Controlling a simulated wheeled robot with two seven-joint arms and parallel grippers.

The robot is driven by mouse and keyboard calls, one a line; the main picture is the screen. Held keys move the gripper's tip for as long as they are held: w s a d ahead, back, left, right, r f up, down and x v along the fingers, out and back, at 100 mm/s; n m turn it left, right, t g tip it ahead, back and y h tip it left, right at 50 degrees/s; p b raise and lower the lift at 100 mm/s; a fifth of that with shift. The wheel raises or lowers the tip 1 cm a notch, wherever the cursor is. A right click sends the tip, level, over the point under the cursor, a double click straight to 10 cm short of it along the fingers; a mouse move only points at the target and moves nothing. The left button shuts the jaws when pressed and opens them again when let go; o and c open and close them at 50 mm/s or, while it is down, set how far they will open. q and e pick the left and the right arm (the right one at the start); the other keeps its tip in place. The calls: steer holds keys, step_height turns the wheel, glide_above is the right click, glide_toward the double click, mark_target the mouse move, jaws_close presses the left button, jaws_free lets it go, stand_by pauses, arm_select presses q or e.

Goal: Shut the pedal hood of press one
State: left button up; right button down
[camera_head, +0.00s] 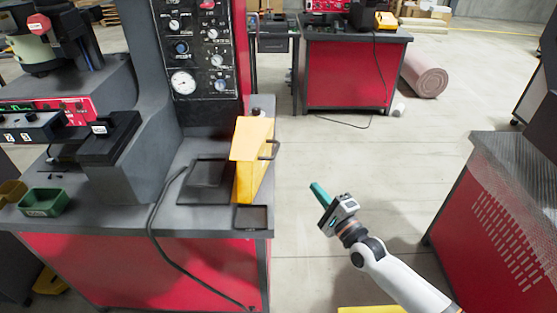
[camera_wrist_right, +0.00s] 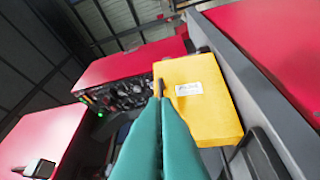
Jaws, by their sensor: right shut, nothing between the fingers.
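The yellow pedal hood (camera_head: 252,150) stands tilted up near the right edge of the grey press table (camera_head: 130,222), with a dark handle (camera_head: 269,150) on its right side. A dark square plate (camera_head: 206,178) lies uncovered to its left. In the right wrist view, the hood (camera_wrist_right: 208,118) shows a yellow face with a white label. My right gripper (camera_head: 316,188), with green fingers, is in the air right of the table, apart from the hood. Its fingers (camera_wrist_right: 160,98) are shut and empty. My left gripper is not in view.
A panel with gauges and knobs (camera_head: 203,55) rises behind the hood. A black cable (camera_head: 155,225) hangs over the table front. A green bin (camera_head: 44,203) sits at left. A red cabinet (camera_head: 490,220) stands at right. Open floor lies between.

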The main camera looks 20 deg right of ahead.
mark_target(257, 160)
steer(key=a+p+x, duration=0.2)
steer(key=x, duration=1)
steer(key=shift+s+a+r+p, duration=0.2)
steer(key=shift+a+p, duration=0.05)
steer(key=shift+p, duration=0.05)
